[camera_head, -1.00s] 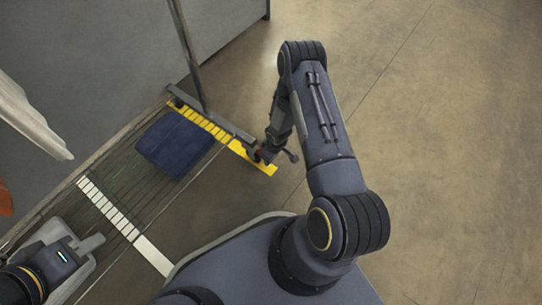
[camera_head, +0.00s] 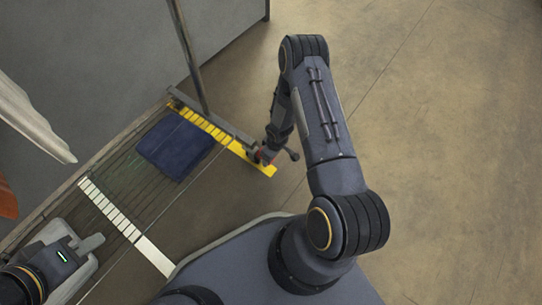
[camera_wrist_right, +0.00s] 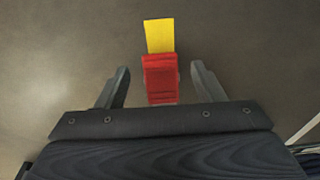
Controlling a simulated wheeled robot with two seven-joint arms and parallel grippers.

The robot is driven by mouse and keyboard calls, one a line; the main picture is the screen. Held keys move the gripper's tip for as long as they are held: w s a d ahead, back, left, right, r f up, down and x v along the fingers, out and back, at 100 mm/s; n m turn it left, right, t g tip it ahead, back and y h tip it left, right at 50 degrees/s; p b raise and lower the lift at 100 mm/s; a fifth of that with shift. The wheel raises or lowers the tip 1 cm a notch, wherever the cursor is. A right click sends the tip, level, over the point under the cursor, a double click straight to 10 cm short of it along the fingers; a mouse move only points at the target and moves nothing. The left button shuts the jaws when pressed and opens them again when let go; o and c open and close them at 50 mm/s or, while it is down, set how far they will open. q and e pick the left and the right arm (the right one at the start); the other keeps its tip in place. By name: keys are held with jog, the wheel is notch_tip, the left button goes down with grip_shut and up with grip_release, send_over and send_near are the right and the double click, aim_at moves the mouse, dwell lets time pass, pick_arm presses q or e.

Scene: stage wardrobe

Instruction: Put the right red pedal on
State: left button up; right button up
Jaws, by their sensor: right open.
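The right red pedal (camera_wrist_right: 160,78) is a ribbed red block in the right wrist view, between my two open fingers, with a gap on each side. A yellow strip (camera_wrist_right: 159,35) extends beyond it. In the head view the red pedal (camera_head: 259,157) is a small patch near the end of the yellow strip (camera_head: 265,169), partly hidden by my gripper. My right gripper (camera_wrist_right: 160,71) is open around the pedal; it also shows in the head view (camera_head: 277,156). My left gripper (camera_head: 92,243) is at the lower left, over the rack base; its jaw opening is unclear.
A dark blue folded cloth (camera_head: 175,145) lies on the slatted rack base (camera_head: 120,166). A white striped strip (camera_head: 110,208) crosses the base. Open floor (camera_head: 450,130) lies to the right.

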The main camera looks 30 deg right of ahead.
jog(key=r, duration=0.1)
jog(key=r+p, duration=0.1)
jog(key=r, duration=0.3)
jog(key=shift+s+d+p, duration=0.15)
jog(key=shift+s+p, duration=0.15)
notch_tip(320, 180, up, 27)
jog(key=d+m+t, duration=0.1)
jog(key=m+t, duration=0.1)
jog(key=m, duration=0.2)
jog(key=s+a+r+m+t+y, duration=0.1)
jog(key=s+a+r+y, duration=0.1)
jog(key=s+a+r, duration=0.5)
jog(key=s+a+r+m+t+y, duration=0.1)
jog(key=s+a+r, duration=0.1)
jog(key=s+r, duration=0.95)
notch_tip(320, 180, up, 34)
jog(key=s+p, duration=0.2)
jog(key=p, duration=3.4)
jog(key=shift+r+p, duration=0.15)
jog(key=shift+p, duration=0.2)
